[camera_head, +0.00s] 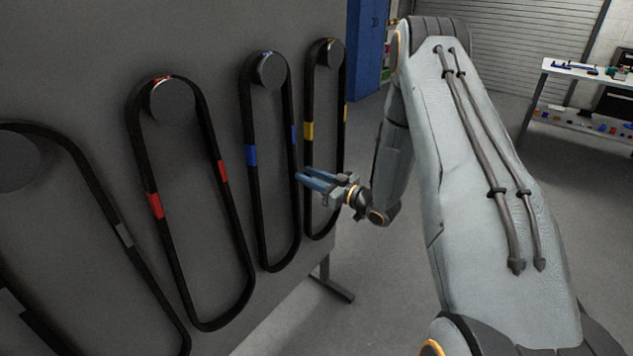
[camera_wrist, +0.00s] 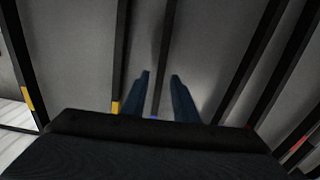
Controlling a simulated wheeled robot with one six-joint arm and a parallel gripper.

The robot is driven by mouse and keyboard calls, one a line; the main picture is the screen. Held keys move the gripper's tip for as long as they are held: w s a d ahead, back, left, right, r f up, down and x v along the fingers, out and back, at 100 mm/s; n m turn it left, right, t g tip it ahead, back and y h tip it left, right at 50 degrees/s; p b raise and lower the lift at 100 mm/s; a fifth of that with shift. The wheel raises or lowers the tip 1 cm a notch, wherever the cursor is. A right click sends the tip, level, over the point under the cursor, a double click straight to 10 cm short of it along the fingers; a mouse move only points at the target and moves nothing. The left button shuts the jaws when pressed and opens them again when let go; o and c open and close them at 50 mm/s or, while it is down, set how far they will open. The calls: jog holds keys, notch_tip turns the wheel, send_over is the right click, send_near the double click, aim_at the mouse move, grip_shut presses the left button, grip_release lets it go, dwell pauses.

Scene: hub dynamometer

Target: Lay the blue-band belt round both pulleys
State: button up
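The blue-band belt (camera_head: 254,200) is a long black loop with blue bands, hung over a round peg (camera_head: 270,71) on the grey board. My gripper (camera_head: 303,176) has its blue fingers at this belt's right-hand strand, below that strand's blue band. The fingers are apart. In the wrist view one dark strand of the blue-band belt (camera_wrist: 161,70), with a bit of blue low down, runs between the fingertips of my gripper (camera_wrist: 160,76). I cannot tell how deep it lies between them. No dynamometer pulleys can be made out.
The yellow-band belt (camera_head: 309,155) hangs close on the right, the red-band belt (camera_head: 147,170) on the left, and a grey-band belt (camera_head: 100,200) at the far left. A workbench (camera_head: 590,74) and a blue cabinet (camera_head: 368,45) stand behind.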

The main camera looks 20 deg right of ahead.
aim_at(296, 166)
jog(key=shift+b+x, duration=0.8)
jog(key=shift+x, duration=1.8)
grip_shut()
jog(key=shift+r, duration=0.2)
jog(key=shift+r+p, duration=0.45)
jog(key=shift+r, duration=0.2)
jog(key=p+v, duration=0.2)
jog(key=v, duration=0.8)
jog(key=shift+p, duration=0.4)
